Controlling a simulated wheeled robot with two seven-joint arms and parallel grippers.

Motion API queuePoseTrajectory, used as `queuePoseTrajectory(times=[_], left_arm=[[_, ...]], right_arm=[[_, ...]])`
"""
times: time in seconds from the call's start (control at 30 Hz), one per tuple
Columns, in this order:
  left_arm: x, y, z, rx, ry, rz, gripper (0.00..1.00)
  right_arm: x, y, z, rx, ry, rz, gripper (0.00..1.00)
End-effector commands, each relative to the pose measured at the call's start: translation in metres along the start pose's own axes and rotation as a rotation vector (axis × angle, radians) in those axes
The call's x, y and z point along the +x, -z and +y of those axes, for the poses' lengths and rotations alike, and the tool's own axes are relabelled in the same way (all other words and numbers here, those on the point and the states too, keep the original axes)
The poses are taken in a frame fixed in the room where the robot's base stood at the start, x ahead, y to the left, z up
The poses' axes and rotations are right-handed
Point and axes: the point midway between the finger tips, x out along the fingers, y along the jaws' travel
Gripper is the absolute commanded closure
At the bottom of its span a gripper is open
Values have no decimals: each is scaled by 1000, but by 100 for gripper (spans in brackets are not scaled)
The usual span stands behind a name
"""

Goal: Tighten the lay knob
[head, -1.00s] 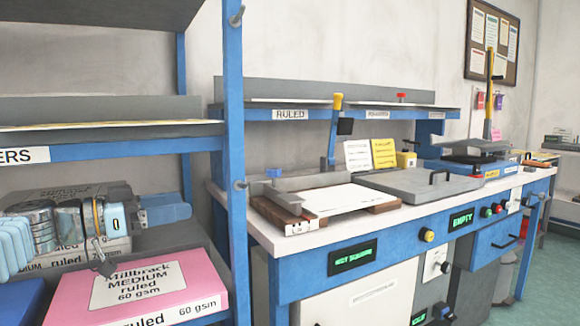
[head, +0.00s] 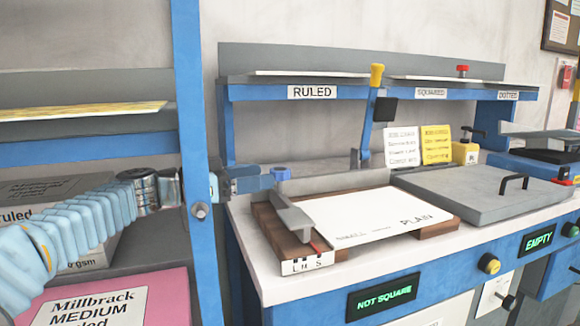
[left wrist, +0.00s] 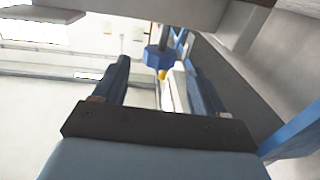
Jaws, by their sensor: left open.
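The lay knob (head: 281,173) is blue and stands at the back left of the jogging board (head: 432,228), by the grey lay bar. In the left wrist view the blue knob (left wrist: 160,57) appears ahead, between the lines of the two fingers. My left gripper (head: 262,182) reaches from the left behind the blue shelf post, its tip close to the knob's left side. In the left wrist view its fingers (left wrist: 160,72) are apart with nothing held. Contact with the knob cannot be told. A sheet marked PLAIN (head: 372,214) lies on the board. My right gripper is not in view.
The blue shelf post (head: 196,110) stands in front of my left arm. A pink Millbrack ream (head: 115,300) lies below the arm. A yellow-topped lever (head: 376,76) rises behind the board. A display (head: 381,298) reads NOT SQUARE. A grey lid with a handle (head: 480,195) lies right.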

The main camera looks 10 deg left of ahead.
Motion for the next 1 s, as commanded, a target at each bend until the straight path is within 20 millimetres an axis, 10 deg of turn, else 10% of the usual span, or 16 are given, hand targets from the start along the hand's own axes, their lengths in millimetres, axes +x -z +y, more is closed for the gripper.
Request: queuePoseTrajectory(times=[0.3,0.77,1.0], left_arm=[[63,2,0,-1,-3,0,29],[77,0,0,1,1,0,29],[77,0,0,1,1,0,66]], right_arm=[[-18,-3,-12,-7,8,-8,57],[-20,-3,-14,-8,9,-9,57],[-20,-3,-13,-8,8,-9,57]])
